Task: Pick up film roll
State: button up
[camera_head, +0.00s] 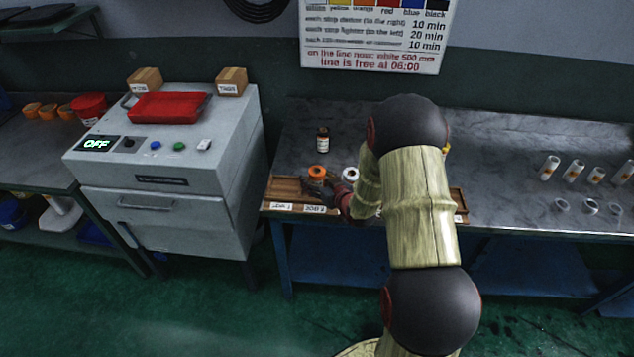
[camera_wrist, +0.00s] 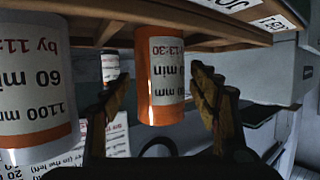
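An orange film roll (camera_head: 318,173) stands upright in a wooden tray (camera_head: 287,187) on the metal bench. In the wrist view, which looks upside down, the orange roll (camera_wrist: 160,90) has a white label reading 13:30. My gripper (camera_head: 322,188) is low over the tray at its front. In the wrist view my gripper (camera_wrist: 161,76) is open, one finger on each side of the orange roll, with a visible gap on both sides. A white roll (camera_head: 350,174) stands just right of it, its label (camera_wrist: 35,85) reading 1100 mm and 60 min. My arm hides the tray's middle.
A grey machine (camera_head: 165,165) showing OFF, with a red tray (camera_head: 168,107) on top, is left of the bench. The bench behind the tray is mostly clear.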

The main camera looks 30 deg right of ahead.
jog(key=c, duration=1.3)
